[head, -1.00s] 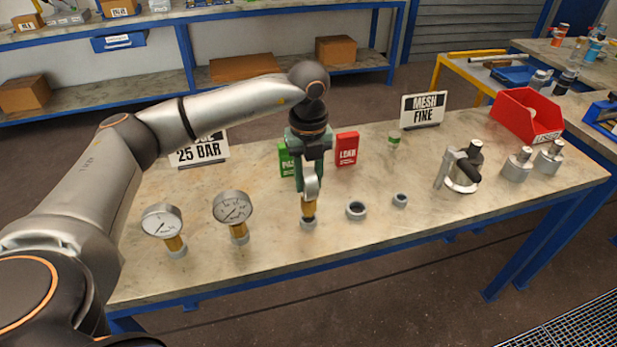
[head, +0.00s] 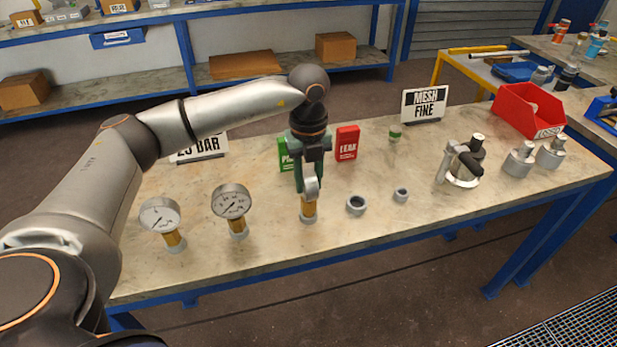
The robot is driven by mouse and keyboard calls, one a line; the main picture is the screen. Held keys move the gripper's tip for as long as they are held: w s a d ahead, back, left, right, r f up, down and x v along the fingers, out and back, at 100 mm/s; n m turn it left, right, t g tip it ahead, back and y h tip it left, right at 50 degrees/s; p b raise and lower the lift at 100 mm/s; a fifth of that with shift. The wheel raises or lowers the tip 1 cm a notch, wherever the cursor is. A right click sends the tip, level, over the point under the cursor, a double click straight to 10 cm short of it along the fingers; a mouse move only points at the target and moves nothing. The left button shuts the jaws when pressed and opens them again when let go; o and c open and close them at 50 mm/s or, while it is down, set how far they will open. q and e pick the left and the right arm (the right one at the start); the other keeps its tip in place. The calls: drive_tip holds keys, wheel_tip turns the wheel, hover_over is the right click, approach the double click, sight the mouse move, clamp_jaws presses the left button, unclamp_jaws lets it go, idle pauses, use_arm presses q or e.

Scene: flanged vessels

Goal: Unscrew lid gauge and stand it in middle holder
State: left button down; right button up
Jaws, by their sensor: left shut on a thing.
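My left gripper (head: 311,176), with dark green fingers pointing down, is shut on a pressure gauge (head: 311,190) seen nearly edge-on. Its brass stem (head: 308,206) is upright, and its lower end is at the middle grey ring holder (head: 308,218). I cannot tell whether it is fully seated. Two more gauges, the far-left gauge (head: 160,216) and the second gauge (head: 231,202), stand in grey holders to the left. Two empty ring holders (head: 356,205) (head: 401,195) are to the right. A steel vessel (head: 464,177) with a black handle stands further right. My right gripper is not in view.
Behind the gripper stand a green box (head: 286,156) and a red "LEAK" box (head: 347,144). A "MESH FINE" sign (head: 424,104), a red bin (head: 529,108) and two small steel vessels (head: 518,160) (head: 550,152) are to the right. The table's front strip is clear.

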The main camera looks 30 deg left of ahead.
use_arm(q)
drive_tip(key=shift+f, duration=0.3)
drive_tip(key=shift+c, duration=2.4)
unclamp_jaws()
wheel_tip(320, 180, up, 13)
drive_tip(key=shift+f+b, duration=0.2)
drive_tip(key=shift+b, duration=0.2)
